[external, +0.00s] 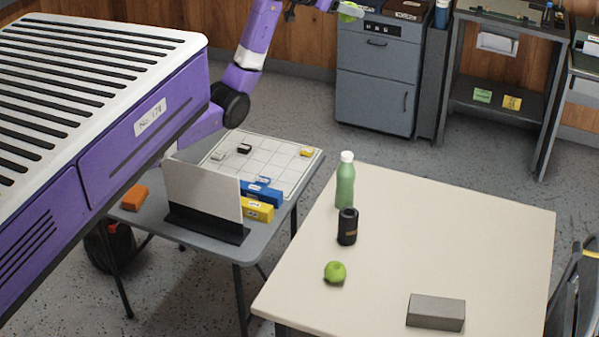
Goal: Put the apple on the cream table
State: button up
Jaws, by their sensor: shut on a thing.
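My gripper (341,8) is at the top edge of the external view, partly cut off. It is shut on a green, rounded thing that looks like an apple (351,11), held in the air, in the picture in front of the grey cabinet's top. The cream table (490,225) stands at the lower right, well apart from my gripper. A green apple (335,272) rests on it near its front left side.
On the cream table stand a green bottle (345,184), a black can-like thing (347,226) and a grey block (435,312). Its middle and right are clear. A grey table (185,228) at left holds a gridded board, an upright panel and coloured blocks. A grey cabinet (375,90) stands behind.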

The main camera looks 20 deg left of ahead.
jog(key=s+d+r, duration=0.2)
jog(key=s+d, duration=0.6)
jog(key=d, duration=0.4)
jog(key=s+d+f, duration=0.6)
jog(key=d+f, duration=0.4)
jog(key=f, duration=0.1)
jog(key=s+d+f, duration=0.2)
jog(key=s+f, duration=0.3)
jog(key=f, duration=0.4)
jog(key=s+d+f, duration=0.3)
jog(key=s+f, duration=0.3)
jog(key=f, duration=0.3)
jog(key=s+d+f, duration=0.2)
jog(key=s+f, duration=0.3)
jog(key=f, duration=0.4)
jog(key=shift+n+t+y, duration=0.3)
jog(key=shift+n, duration=0.1)
jog(key=f, duration=1)
jog(key=f+b, duration=0.1)
jog(key=f, duration=0.4)
jog(key=shift+s+f, duration=0.25)
jog(key=shift+d+f, duration=0.1)
jog(key=shift+f, duration=2.6)
jog(key=shift+b, duration=0.35)
jog(key=shift+f, duration=0.2)
jog(key=o, duration=1.5)
jog(key=shift+r, duration=0.1)
